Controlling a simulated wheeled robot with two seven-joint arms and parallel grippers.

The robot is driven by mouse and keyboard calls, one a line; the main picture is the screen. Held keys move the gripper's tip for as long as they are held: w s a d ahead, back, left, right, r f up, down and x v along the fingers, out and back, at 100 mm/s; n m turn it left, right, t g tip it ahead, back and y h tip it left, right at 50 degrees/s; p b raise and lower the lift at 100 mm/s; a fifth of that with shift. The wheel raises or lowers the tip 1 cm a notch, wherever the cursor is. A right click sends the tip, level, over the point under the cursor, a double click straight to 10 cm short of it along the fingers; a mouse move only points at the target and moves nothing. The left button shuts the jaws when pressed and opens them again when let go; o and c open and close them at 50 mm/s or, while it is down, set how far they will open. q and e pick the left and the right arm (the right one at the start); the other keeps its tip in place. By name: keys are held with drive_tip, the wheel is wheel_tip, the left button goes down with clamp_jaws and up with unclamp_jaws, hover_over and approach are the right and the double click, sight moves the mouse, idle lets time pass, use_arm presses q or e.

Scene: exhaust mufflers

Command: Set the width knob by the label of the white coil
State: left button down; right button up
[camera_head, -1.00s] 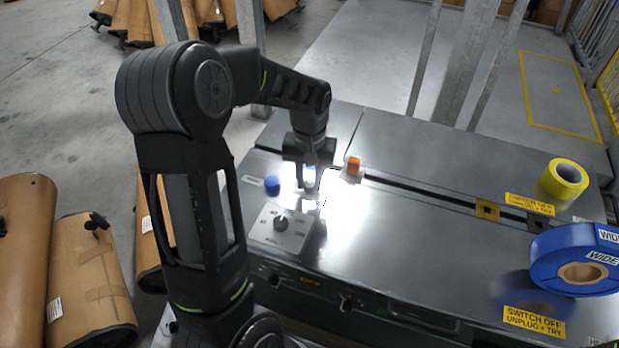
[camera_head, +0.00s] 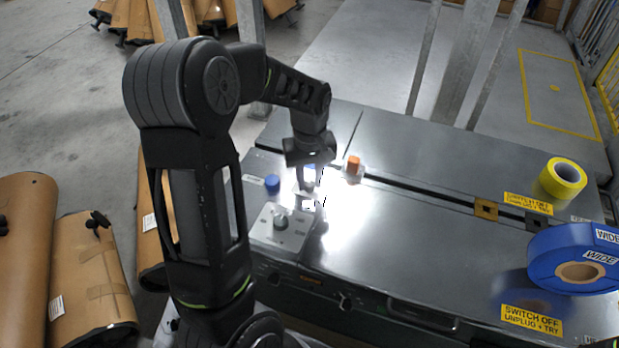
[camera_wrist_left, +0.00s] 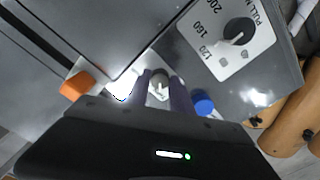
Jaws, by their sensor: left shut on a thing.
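My left gripper (camera_head: 311,184) points down at the dark machine top. Its fingers are shut on a small knob (camera_wrist_left: 159,88) with a pale pointer mark, seen between them in the left wrist view. This knob stands between a blue knob (camera_head: 272,184) and an orange knob (camera_head: 353,164). A grey dial plate (camera_head: 279,229) with a dark pointer knob lies in front; the left wrist view shows numbers 120, 160 and 200 on the plate (camera_wrist_left: 214,54). A blue coil (camera_head: 563,258) carries WIDE labels. No white coil shows. My right gripper is out of view.
A yellow roll (camera_head: 563,179) stands at the right of the machine top (camera_head: 410,250). Metal posts (camera_head: 465,65) rise behind the machine. Bright glare covers the top beside my gripper.

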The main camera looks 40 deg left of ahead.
sight(310, 183)
use_arm(q)
drive_tip(key=c, duration=1.1)
unclamp_jaws()
drive_tip(key=shift+c, duration=0.2)
drive_tip(key=shift+r, duration=0.1)
drive_tip(key=shift+r+p, duration=0.3)
drive_tip(key=shift+r, duration=3.5)
